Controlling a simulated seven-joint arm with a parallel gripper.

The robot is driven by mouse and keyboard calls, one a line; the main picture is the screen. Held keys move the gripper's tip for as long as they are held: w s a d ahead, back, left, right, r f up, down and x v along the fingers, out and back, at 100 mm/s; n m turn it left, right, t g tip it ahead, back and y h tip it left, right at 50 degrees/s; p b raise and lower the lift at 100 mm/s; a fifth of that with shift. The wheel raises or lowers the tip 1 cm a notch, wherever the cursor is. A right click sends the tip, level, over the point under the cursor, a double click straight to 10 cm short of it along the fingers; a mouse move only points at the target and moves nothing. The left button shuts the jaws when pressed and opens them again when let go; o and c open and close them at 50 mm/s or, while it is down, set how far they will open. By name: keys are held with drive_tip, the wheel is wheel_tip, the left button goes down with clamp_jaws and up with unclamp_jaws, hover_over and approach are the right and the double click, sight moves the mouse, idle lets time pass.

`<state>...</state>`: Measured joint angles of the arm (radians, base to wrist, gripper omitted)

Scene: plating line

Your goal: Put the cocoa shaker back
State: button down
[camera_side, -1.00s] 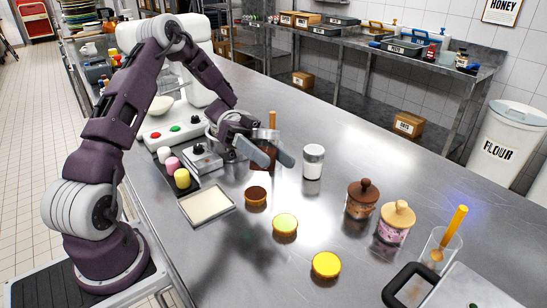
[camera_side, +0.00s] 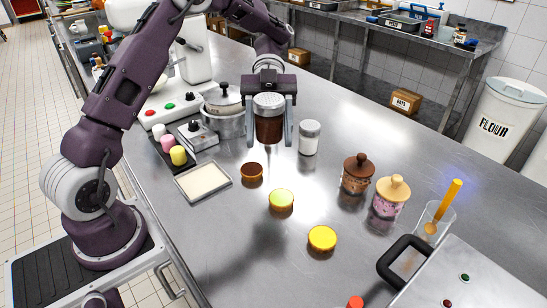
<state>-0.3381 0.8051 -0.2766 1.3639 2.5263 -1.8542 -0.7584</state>
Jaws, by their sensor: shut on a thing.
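The cocoa shaker (camera_side: 268,130) is a clear jar of dark brown powder with a silver perforated lid. My gripper (camera_side: 270,139) points down with one finger on each side of it and is shut on it. The shaker is upright and seems to hang above the steel table (camera_side: 345,235), though its exact height is hard to judge. A similar shaker with white contents (camera_side: 309,138) stands on the table just to its right.
A lidded pot (camera_side: 225,118) stands close to the left of my gripper. Three small tarts, the nearest yellow (camera_side: 322,238), lie in front. Jars with a brown lid (camera_side: 357,173) and a tan lid (camera_side: 392,196) stand to the right. A cream-filled tray (camera_side: 203,181) lies left.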

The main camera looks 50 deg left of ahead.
drive_tip(key=w+d+r+n+t+h, duration=0.1)
drive_tip(key=w+d+r+n+t, duration=0.15)
drive_tip(key=d, duration=0.25)
drive_tip(key=w+d+r+n+t+h, duration=0.2)
drive_tip(key=w+d+n+t, duration=0.15)
drive_tip(key=d, duration=0.25)
drive_tip(key=w+d+r+n+t, duration=0.1)
drive_tip(key=w+r+n+t, duration=0.1)
drive_tip(key=w+n+t, duration=0.4)
drive_tip(key=n+t+y, duration=0.9)
drive_tip(key=n+y, duration=0.2)
hover_over(331, 164)
wheel_tip(331, 164, down, 13)
drive_tip(key=shift+n+y, duration=0.3)
drive_tip(key=shift+n, duration=0.1)
wheel_tip(331, 164, down, 10)
drive_tip(key=shift+w+f, duration=0.1)
drive_tip(key=shift+f, duration=0.1)
